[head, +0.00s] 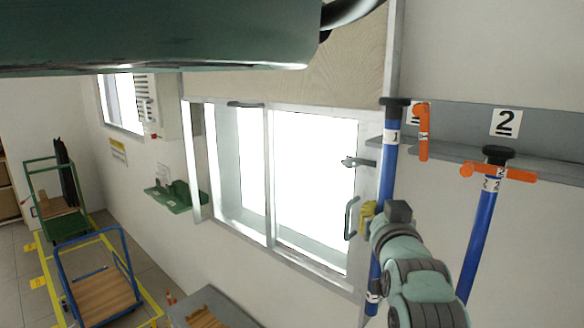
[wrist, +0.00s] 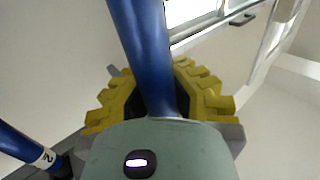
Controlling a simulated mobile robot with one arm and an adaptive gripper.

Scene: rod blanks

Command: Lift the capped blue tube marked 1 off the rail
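The blue tube marked 1 (head: 389,165) stands near upright at the left end of the grey rail (head: 545,160). Its black cap (head: 395,101) shows higher against the rail than tube 2's cap does; I cannot tell whether it touches the rail. The orange latch (head: 423,132) beside it points up, clear of the tube. My gripper (head: 370,213) has its yellow fingers on both sides of the tube, well below the rail. In the wrist view, my gripper (wrist: 158,95) appears shut on the blue tube (wrist: 145,50), with dark inner pads against it.
A second blue tube marked 2 (head: 481,235) hangs to the right, its orange latch (head: 497,172) lying across it. A window (head: 312,180) with handles is close on the left. A grey table (head: 225,312) and a blue cart (head: 100,285) stand lower left.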

